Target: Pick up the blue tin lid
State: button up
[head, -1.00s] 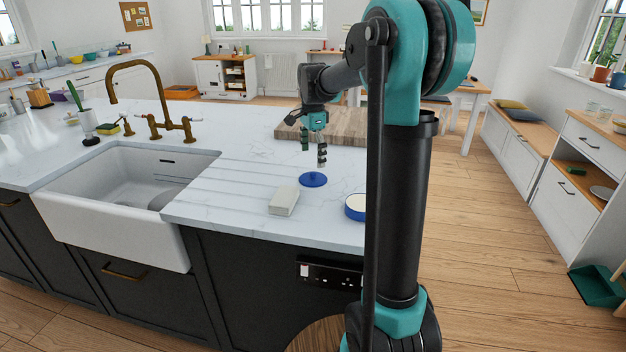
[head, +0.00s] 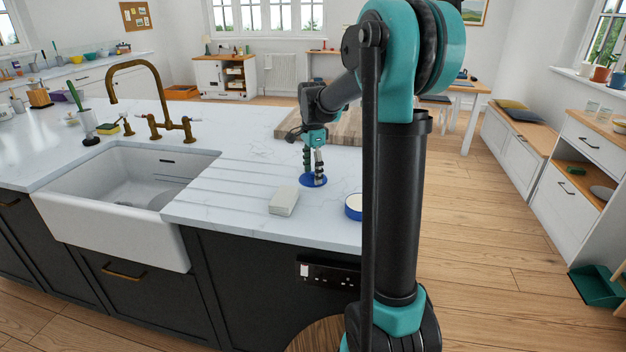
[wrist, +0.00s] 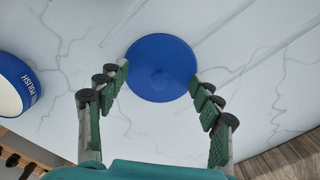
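The blue tin lid (head: 314,181) is a flat round disc lying on the white marble worktop. In the wrist view the lid (wrist: 161,68) lies between and just beyond my fingertips. My gripper (head: 313,175) points down over the lid in the head view. Its fingers (wrist: 161,80) are spread on either side of the lid, with the tips close to its left and right edges. I cannot tell whether the tips touch it. The gripper holds nothing.
A blue-rimmed polish tin (head: 354,206) stands right of the lid, partly behind my arm; it also shows in the wrist view (wrist: 14,84). A pale block (head: 284,201) lies left of the lid. A wooden board (head: 345,124) lies behind. The sink (head: 125,185) is at left.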

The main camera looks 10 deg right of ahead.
jog(key=c, duration=1.3)
